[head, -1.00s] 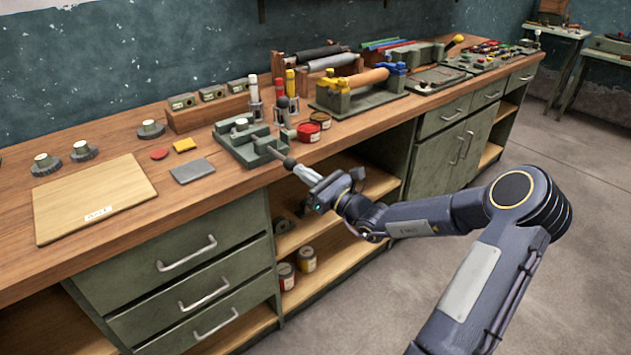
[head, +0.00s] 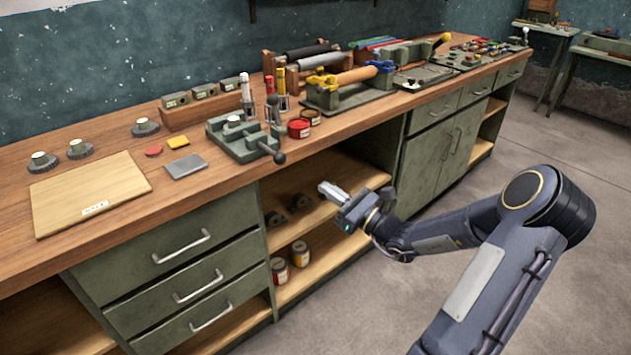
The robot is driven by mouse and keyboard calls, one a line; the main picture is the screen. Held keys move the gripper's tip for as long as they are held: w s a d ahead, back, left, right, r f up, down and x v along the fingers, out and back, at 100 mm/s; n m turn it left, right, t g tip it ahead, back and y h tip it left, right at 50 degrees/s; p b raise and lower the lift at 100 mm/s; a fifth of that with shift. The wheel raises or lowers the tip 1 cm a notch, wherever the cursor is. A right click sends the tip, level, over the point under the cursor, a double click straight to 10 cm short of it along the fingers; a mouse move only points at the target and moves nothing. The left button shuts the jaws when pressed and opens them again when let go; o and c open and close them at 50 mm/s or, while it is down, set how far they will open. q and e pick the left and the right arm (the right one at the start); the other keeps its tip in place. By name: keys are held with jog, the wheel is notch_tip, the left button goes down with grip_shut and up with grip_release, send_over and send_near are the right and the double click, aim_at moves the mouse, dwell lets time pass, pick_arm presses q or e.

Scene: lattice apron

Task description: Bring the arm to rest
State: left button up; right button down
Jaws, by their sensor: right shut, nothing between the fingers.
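My right gripper (head: 328,191) is shut and empty. It is in the air in front of the bench's open shelf bay, below and to the right of the vise. My right arm (head: 440,238) comes in from the lower right, bent at the elbow. The green vise (head: 240,142) stands at the front edge of the bench top, with its dark handle knob (head: 280,157) sticking out over the edge. The gripper is apart from the vise and its handle. My left gripper is not in view.
The wooden bench top (head: 215,210) runs along the wall. Drawer handles (head: 181,247) stick out on the left. The floor (head: 540,290) on the right is clear.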

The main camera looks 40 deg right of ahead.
jog(key=s+a+r+n+g+y+p, duration=0.25)
jog(key=s+a+n+g, duration=0.3)
jog(key=a+n, duration=0.35)
jog(key=s+a+r+n+g+y+p, duration=0.1)
jog(key=s+a+r+n+g+y, duration=0.25)
jog(key=a+n+g, duration=0.55)
jog(key=s+a+r+n+h+p, duration=0.1)
jog(key=s+n+h+p, duration=0.3)
jog(key=s+n+h, duration=0.4)
jog(key=shift+s+a+r+n+t, duration=0.2)
jog(key=shift+s+a+n+t, duration=0.35)
jog(key=shift+s+n, duration=2.7)
jog(key=shift+s+m, duration=0.65)
jog(key=shift+m, duration=0.1)
